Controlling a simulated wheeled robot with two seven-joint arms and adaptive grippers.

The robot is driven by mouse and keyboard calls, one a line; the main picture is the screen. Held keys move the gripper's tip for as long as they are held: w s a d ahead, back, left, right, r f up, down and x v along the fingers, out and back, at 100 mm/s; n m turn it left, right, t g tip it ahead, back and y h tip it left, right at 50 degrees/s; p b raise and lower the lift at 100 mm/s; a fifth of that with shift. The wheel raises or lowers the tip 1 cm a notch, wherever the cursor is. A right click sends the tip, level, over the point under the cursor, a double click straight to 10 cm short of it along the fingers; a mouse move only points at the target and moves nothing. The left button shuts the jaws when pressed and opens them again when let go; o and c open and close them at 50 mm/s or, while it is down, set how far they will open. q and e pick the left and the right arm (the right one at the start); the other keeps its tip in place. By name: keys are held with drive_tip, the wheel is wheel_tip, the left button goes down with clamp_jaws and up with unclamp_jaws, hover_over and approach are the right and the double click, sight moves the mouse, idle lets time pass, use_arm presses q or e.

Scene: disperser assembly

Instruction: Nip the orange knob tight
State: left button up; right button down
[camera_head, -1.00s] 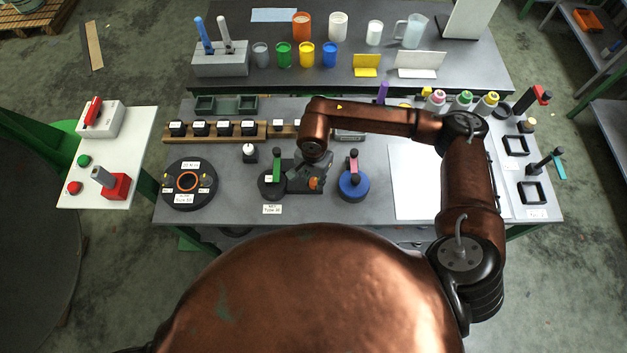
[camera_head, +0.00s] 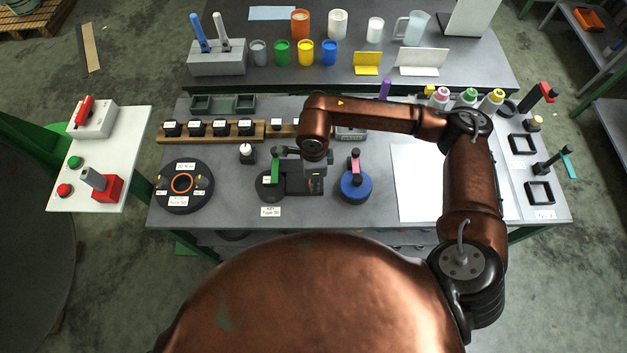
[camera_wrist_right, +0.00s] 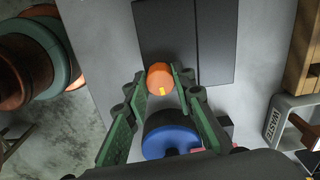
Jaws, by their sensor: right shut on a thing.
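The orange knob (camera_wrist_right: 160,76) shows in the right wrist view as a short round cap with a small yellow mark on its face. It sits between the two green fingers of my right gripper (camera_wrist_right: 158,82), which is shut on it. A dark block (camera_wrist_right: 185,40) lies behind the knob. In the head view my right gripper (camera_head: 315,182) points down at the fixture in the middle of the bench and mostly hides the knob. My left gripper is in neither current view.
A blue round base with a pink-topped post (camera_head: 355,185) stands just right of the gripper. A dark round base with a green lever (camera_head: 271,184) stands just left. A round dark fixture with an orange ring (camera_head: 183,185) is further left. A white sheet (camera_head: 420,185) lies right.

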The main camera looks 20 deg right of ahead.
drive_tip(key=m, duration=0.3)
drive_tip(key=shift+m, duration=0.4)
drive_tip(key=shift+w+m, duration=0.1)
drive_tip(key=shift+m, duration=1.7)
drive_tip(key=c, duration=1.6)
unclamp_jaws()
wheel_tip(320, 180, up, 12)
drive_tip(key=shift+r, duration=0.1)
